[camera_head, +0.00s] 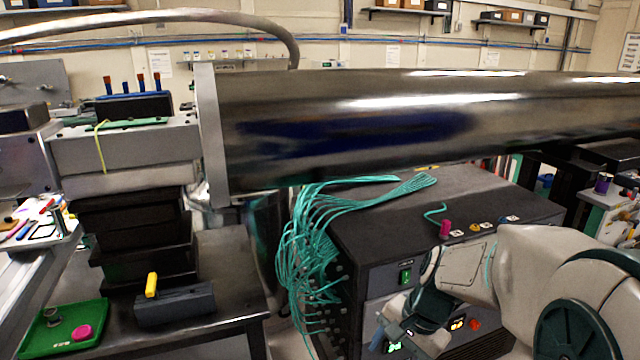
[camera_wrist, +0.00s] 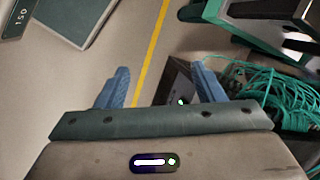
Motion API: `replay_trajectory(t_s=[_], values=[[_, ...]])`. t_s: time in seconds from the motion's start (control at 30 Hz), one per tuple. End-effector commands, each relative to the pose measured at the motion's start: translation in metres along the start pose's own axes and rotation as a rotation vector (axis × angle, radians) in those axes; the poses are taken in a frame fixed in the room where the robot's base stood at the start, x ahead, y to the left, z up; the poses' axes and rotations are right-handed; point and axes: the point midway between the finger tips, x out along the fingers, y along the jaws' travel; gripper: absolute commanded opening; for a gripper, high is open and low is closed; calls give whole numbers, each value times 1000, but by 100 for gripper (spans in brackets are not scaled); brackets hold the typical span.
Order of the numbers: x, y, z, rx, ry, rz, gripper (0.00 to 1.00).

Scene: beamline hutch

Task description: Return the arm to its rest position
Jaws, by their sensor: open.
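My arm (camera_head: 530,270) reaches in from the lower right in the head view, bent, with its wrist low in front of the black rack unit. My gripper (camera_wrist: 162,84) shows in the wrist view with its two blue fingers wide apart. Nothing is held between them. Below the fingers I see the floor with a yellow line (camera_wrist: 152,50) and part of a dark box with a green light. In the head view the fingertips are small and hard to make out.
A large metal beam pipe (camera_head: 430,115) crosses above the rack unit (camera_head: 375,240). Teal cables (camera_head: 305,250) hang down its left side and also show in the wrist view (camera_wrist: 265,95). A dark table at left holds a green tray (camera_head: 36,345) and a grey block (camera_head: 175,306).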

Motion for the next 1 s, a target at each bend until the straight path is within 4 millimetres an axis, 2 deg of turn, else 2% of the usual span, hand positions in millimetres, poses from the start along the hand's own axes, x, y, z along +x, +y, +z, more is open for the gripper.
replay_trajectory(t_s=[0.03,0.2,0.4,0.6,1.0], values=[[-21,2,13,-94,41,19,62],[-62,21,44,-401,156,91,62],[-94,41,66,-671,254,158,62],[-104,51,71,-781,292,187,62],[-103,51,71,-786,293,189,62]])
